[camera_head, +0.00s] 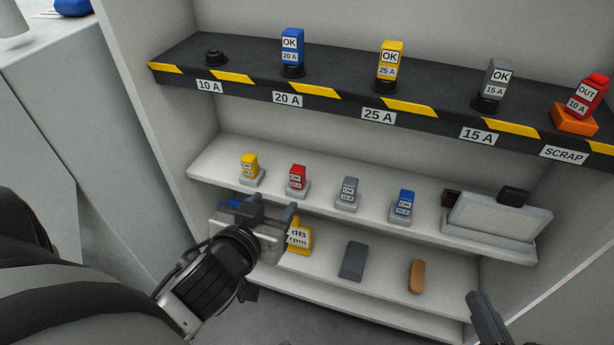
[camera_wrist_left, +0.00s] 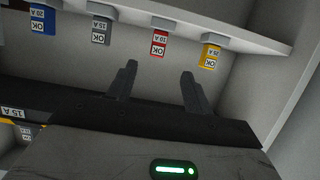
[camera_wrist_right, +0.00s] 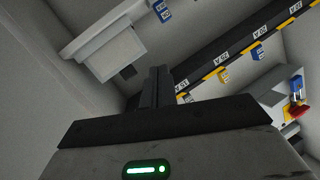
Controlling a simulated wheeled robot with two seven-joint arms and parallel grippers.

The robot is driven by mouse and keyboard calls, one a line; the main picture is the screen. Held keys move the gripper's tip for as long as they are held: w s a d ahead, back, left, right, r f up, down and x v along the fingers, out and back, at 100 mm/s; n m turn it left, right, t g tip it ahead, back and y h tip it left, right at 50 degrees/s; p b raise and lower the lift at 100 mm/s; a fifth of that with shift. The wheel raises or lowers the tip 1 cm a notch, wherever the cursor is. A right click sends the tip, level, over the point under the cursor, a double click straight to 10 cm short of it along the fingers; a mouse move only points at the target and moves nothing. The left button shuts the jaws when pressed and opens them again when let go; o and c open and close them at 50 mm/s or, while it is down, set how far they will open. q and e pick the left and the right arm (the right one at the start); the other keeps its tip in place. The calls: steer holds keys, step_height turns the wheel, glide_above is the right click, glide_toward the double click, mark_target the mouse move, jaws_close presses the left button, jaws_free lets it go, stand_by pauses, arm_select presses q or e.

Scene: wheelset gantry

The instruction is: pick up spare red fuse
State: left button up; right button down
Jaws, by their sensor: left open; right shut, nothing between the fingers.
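The spare red fuse (camera_head: 297,178) stands upright in a small grey holder on the middle shelf, between a yellow and a grey fuse. It shows as the red block (camera_wrist_left: 159,43) in the left wrist view, labelled OK. My left gripper (camera_head: 270,208) is open and empty, in front of and below the red fuse in the head view. Its two fingers (camera_wrist_left: 158,80) are apart, with the red fuse beyond the gap. My right gripper (camera_head: 480,298) is at the lower right of the head view. Its fingers (camera_wrist_right: 157,80) are together and empty.
On the middle shelf (camera_head: 218,170) stand yellow (camera_head: 250,164), grey (camera_head: 347,189) and blue (camera_head: 402,203) spare fuses. The upper black shelf holds labelled fuses and a bare 10 A socket (camera_head: 215,55). Another red fuse (camera_head: 590,94), marked OUT, sits in the orange scrap block (camera_head: 573,122).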

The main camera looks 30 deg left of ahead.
mark_target(295, 181)
arm_select(q)
steer(key=b+x, duration=0.2)
steer(key=x, duration=0.6)
steer(key=shift+w+f, duration=0.25)
steer(key=shift+w, duration=0.1)
steer(key=b+x, duration=0.2)
steer(key=x, duration=0.1)
steer(key=shift+w+f, duration=0.2)
steer(key=shift+w, duration=0.15)
steer(key=shift+w+a+f, duration=0.1)
steer(key=shift+w, duration=0.45)
steer(key=c, duration=1.1)
arm_select(e)
steer(key=r, duration=0.1)
steer(key=t+y, duration=0.1)
steer(key=r+t, duration=0.1)
steer(key=shift+w+a+r+y, duration=0.25)
steer(key=shift+w+r+y, duration=0.1)
steer(key=shift+w+y, duration=0.05)
